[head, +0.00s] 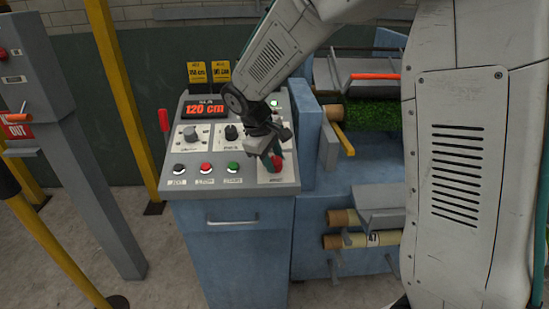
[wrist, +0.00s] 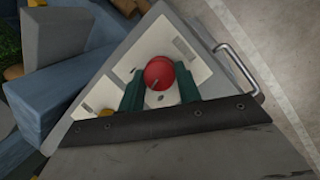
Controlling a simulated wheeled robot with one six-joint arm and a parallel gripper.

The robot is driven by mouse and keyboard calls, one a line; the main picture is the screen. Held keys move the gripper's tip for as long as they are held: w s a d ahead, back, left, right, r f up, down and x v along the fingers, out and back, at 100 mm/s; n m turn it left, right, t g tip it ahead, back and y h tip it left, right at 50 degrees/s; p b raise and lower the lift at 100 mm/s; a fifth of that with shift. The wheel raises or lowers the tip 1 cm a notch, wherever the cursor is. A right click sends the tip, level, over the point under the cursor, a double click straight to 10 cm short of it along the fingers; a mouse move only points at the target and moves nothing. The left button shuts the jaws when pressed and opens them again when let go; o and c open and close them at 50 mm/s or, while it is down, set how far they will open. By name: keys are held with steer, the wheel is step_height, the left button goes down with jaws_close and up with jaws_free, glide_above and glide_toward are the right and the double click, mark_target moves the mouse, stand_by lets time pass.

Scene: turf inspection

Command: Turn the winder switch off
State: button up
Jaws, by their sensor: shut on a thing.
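A blue-grey control console (head: 238,250) stands in the middle of the head view, with a sloping panel on top. A round red knob (head: 277,164) sits at the panel's right end; its label is too small to read. My gripper (head: 271,157) reaches down onto this knob. In the wrist view the red knob (wrist: 159,73) shows between the two green fingers (wrist: 160,92), which are shut on it. A pale line marks the knob's face.
Black, red and green buttons (head: 206,168) line the panel's front. A red display (head: 206,109) reads 120 cm. A red lever (head: 164,120) stands at the panel's left edge. A yellow post (head: 125,100) stands left. Rollers and turf (head: 370,112) lie right. A drawer handle (head: 232,219) sticks out.

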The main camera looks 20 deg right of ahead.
steer(key=n, duration=0.3)
steer(key=n+t+h, duration=0.1)
steer(key=n, duration=0.2)
steer(key=shift+s+a+f+t, duration=0.1)
steer(key=shift+s+t, duration=0.1)
steer(key=shift+t, duration=0.1)
stand_by(0.4)
steer(key=o, duration=1)
steer(key=shift+c, duration=0.2)
steer(key=v, duration=0.8)
steer(key=shift+f, duration=0.15)
